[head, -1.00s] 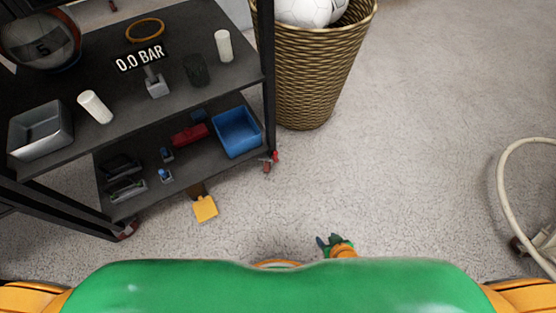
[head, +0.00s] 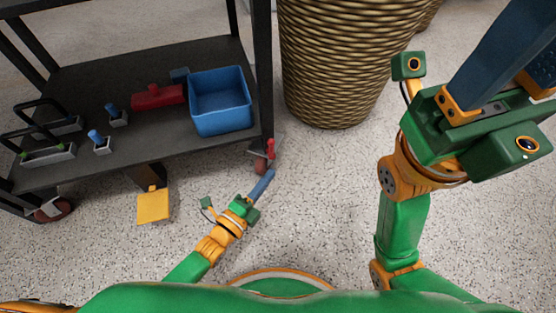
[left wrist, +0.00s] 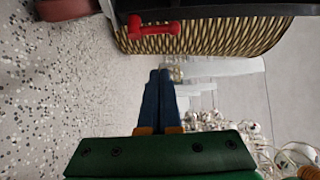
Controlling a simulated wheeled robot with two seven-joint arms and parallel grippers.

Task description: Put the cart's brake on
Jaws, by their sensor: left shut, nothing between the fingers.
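The cart (head: 130,165) is dark, with a red lever (head: 270,148) at its right front caster (head: 261,164). My left gripper (head: 268,176) is shut and empty, low over the floor. Its blue fingers point up at the caster, just below and apart from it in the head view. In the left wrist view the closed fingertips (left wrist: 160,74) show below the red lever (left wrist: 155,28), with a gap between them in the picture. My right gripper is raised close to the head camera at the upper right; its blue fingers (head: 510,40) stand apart and their tips are out of frame.
A yellow pedal (head: 154,205) lies on the floor in front of the cart. A wicker basket (head: 335,60) stands right of the cart. The lower shelf holds a blue bin (head: 220,100) and a red object (head: 158,96). Floor right of the caster is clear.

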